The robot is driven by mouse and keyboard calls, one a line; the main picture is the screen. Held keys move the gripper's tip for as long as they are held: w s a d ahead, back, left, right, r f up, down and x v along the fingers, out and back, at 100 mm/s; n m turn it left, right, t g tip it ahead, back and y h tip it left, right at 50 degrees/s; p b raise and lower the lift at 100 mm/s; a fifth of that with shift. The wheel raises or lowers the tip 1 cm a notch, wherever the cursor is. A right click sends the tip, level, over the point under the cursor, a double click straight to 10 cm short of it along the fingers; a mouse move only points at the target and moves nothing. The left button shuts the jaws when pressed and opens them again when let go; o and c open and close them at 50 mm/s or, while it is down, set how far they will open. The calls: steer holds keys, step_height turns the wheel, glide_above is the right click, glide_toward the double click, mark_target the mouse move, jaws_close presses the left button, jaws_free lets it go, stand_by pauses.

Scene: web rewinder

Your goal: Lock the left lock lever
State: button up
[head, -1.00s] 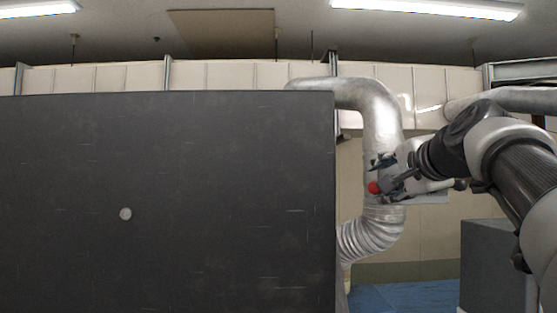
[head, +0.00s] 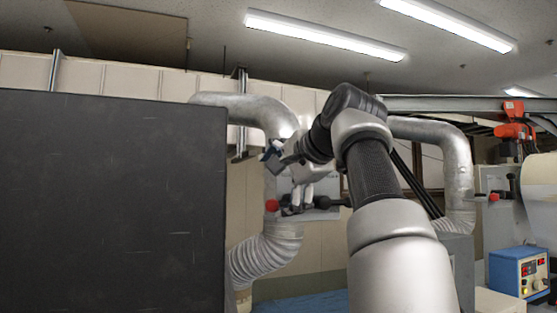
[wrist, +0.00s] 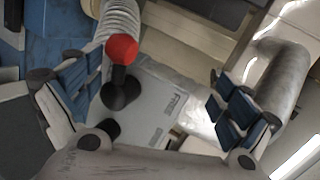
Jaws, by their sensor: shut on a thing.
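The left lock lever has a red ball knob (head: 272,205) on a dark stem, in front of the silver duct in the head view. In the wrist view the red knob (wrist: 122,50) shows left of centre, between the finger pads. My gripper (head: 282,160) is at the lever, just above the knob in the head view. The point of contact is not clearly visible.
A large dark panel (head: 110,200) fills the left. A black ball knob (head: 323,203) stands right of the lever. Silver ducts (head: 262,115) rise behind. A blue control box (head: 518,272) and another red knob (head: 493,197) are at the right.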

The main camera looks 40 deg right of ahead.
steer(key=r, duration=0.2)
steer(key=r+t+h, duration=0.1)
steer(key=r, duration=0.1)
steer(key=r+t, duration=0.1)
steer(key=r, duration=0.1)
steer(key=shift+s+d+r, duration=0.1)
steer(key=shift+s, duration=0.3)
steer(key=shift+c, duration=0.2)
step_height(320, 180, down, 5)
steer(key=shift+w+f+g+y, duration=0.15)
steer(key=shift+g+y, duration=0.35)
steer(key=shift+g, duration=0.5)
steer(key=v, duration=0.3)
steer(key=shift+s+f, duration=0.2)
steer(key=shift+f, duration=0.05)
steer(key=c, duration=0.8)
steer(key=shift+s+a+f+v, duration=0.25)
steer(key=shift+f+v, duration=0.35)
steer(key=shift+v, duration=2.3)
steer(key=shift+s+a+f+v, duration=0.25)
steer(key=shift+f+v, duration=0.35)
steer(key=shift+v, duration=2.35)
steer(key=shift+s+a+f+v, duration=0.15)
steer(key=shift+a+f+v, duration=0.35)
steer(key=shift+v, duration=2.4)
steer(key=shift+d+f, duration=0.1)
steer(key=shift+d, duration=0.05)
